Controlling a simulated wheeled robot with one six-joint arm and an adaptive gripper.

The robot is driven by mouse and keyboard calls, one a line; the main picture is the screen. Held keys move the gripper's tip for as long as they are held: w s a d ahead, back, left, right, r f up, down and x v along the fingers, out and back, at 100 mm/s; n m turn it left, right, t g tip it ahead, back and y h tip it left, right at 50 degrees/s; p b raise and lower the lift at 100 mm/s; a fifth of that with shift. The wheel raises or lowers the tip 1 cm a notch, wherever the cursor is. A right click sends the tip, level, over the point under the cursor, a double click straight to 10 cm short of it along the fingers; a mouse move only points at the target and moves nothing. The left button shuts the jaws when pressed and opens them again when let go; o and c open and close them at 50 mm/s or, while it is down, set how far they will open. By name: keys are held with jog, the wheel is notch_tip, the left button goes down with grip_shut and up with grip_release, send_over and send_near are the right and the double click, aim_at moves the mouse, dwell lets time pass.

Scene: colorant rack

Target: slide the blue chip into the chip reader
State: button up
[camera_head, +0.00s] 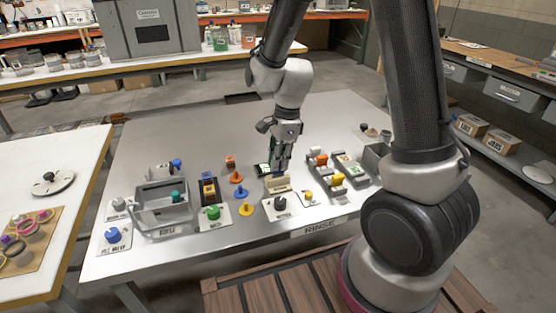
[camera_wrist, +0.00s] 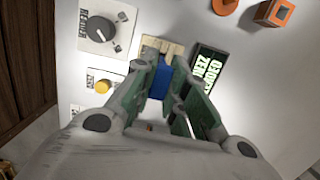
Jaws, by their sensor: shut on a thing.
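The blue chip (camera_wrist: 158,82) shows between the fingers of my gripper (camera_wrist: 166,75) in the wrist view, and my gripper is shut on it. A beige block (camera_wrist: 168,47), which looks like the chip reader, lies just past the fingertips. The block also shows in the head view (camera_head: 277,184), directly below my gripper (camera_head: 279,170). The chip's far edge is close to the block; I cannot tell whether it touches or enters a slot. In the head view the chip is hidden by the gripper.
A black knob on a white plate (camera_wrist: 100,30) and a yellow button (camera_wrist: 103,86) are beside the block. A dark display with green text (camera_wrist: 208,68) stands on its other side. Orange pieces (camera_head: 237,177) and a grey tray (camera_head: 163,211) are to the left in the head view.

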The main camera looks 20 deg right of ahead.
jog(key=shift+f, duration=1.45)
dwell(0.3)
jog(key=shift+r, duration=0.2)
jog(key=shift+r, duration=1.25)
jog(key=shift+a, duration=0.1)
jog(key=shift+f, duration=1.45)
dwell(0.4)
jog(key=shift+r, duration=1.45)
